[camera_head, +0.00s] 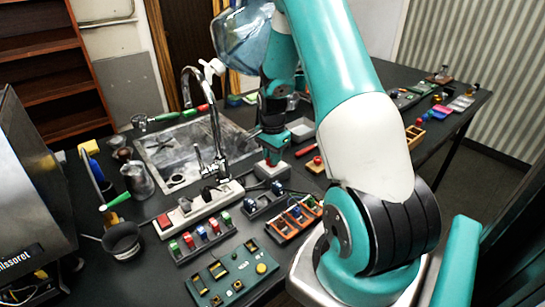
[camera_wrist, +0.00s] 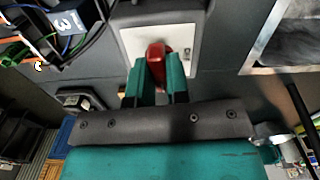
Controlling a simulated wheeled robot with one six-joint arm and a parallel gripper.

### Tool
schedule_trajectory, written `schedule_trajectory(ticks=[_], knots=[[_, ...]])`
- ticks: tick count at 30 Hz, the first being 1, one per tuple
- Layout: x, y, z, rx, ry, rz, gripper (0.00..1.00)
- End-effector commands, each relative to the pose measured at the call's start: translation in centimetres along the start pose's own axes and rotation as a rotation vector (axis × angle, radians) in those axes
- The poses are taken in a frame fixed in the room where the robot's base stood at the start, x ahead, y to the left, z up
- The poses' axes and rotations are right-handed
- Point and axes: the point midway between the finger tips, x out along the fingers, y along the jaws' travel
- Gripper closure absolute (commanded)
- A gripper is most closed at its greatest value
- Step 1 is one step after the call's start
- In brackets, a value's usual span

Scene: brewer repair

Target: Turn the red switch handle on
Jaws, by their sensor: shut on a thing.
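The red switch handle (camera_wrist: 156,52) stands up from a pale plate (camera_wrist: 185,40) on a grey switch box (camera_wrist: 205,15) in the wrist view. My gripper (camera_wrist: 156,75) has its two teal fingers on either side of the handle and is shut on it. In the head view my gripper (camera_head: 268,150) points down at the switch box (camera_head: 272,171), beside the sink. Only a little of the red handle shows there between the fingers. The handle's lower part is partly hidden by the fingers in the wrist view.
The sink (camera_head: 160,145) with its tall faucet (camera_head: 215,125) lies left of the switch box. In front are a power strip (camera_head: 180,221), a rack of coloured pieces (camera_head: 189,254), an orange tray (camera_head: 290,232) and a green board (camera_head: 242,285). A brewer (camera_head: 30,190) stands at far left.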

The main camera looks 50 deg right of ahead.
Motion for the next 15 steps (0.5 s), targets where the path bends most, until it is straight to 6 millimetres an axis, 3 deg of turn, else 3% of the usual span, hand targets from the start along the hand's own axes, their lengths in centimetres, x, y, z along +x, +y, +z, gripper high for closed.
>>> schedule_trajectory(ticks=[15], knots=[[-0.08, -0.06, -0.02, 0.111, 0.001, -0.002, 1.0]])
